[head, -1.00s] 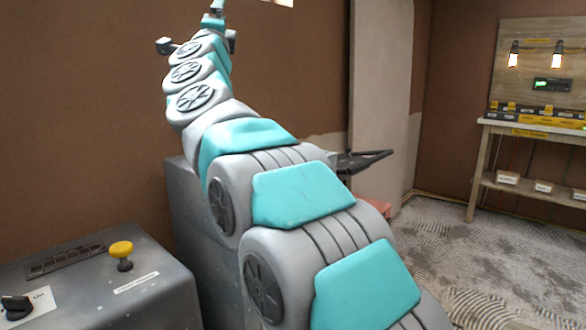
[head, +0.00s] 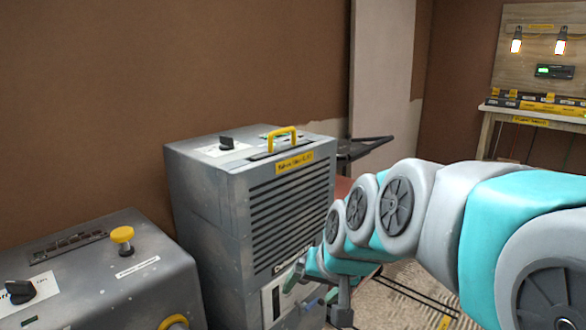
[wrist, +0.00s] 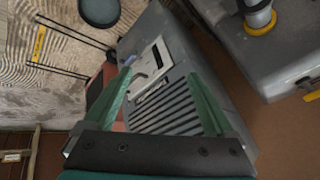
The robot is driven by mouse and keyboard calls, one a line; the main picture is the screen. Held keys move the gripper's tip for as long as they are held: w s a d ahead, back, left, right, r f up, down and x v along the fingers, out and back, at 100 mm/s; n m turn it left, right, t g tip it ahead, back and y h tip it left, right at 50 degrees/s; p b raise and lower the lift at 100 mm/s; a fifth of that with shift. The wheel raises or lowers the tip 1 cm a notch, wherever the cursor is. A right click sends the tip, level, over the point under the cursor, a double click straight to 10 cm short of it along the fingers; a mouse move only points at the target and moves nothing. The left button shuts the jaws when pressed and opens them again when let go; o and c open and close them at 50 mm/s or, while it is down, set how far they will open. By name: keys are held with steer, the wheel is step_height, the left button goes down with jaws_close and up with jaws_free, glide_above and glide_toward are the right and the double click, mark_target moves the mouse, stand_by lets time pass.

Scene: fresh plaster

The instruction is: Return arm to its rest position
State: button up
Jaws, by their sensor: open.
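My arm reaches in from the right of the head view, low and bent, toward the front of a grey slatted machine (head: 250,195) with a yellow handle. My gripper (head: 301,287) is at the machine's lower front, partly hidden by my wrist. In the wrist view my gripper (wrist: 161,74) shows two green fingers spread apart with nothing held between them. The slatted machine (wrist: 172,110) and its pale panel (wrist: 150,66) lie beyond the fingers. I cannot tell whether a finger touches the machine.
A second grey machine (head: 110,280) with a yellow knob (head: 122,239) stands at the left. A black tray-like thing (head: 365,146) juts out behind the slatted machine. A wooden bench (head: 540,119) stands at the back right. Ridged floor shows in the wrist view (wrist: 40,90).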

steer(key=s+d+f+g+h, duration=0.1)
steer(key=s+d+f+g, duration=0.1)
steer(key=s, duration=0.6)
steer(key=s+d+f+g+h, duration=0.1)
steer(key=s+d+f+g, duration=0.1)
steer(key=s+d+f, duration=0.3)
steer(key=s+d+f+n+g+h, duration=0.1)
steer(key=s+d+f+g, duration=0.2)
steer(key=s, duration=0.8)
steer(key=shift+s+d+f, duration=0.35)
steer(key=shift+d+f, duration=0.3)
steer(key=shift+d, duration=0.2)
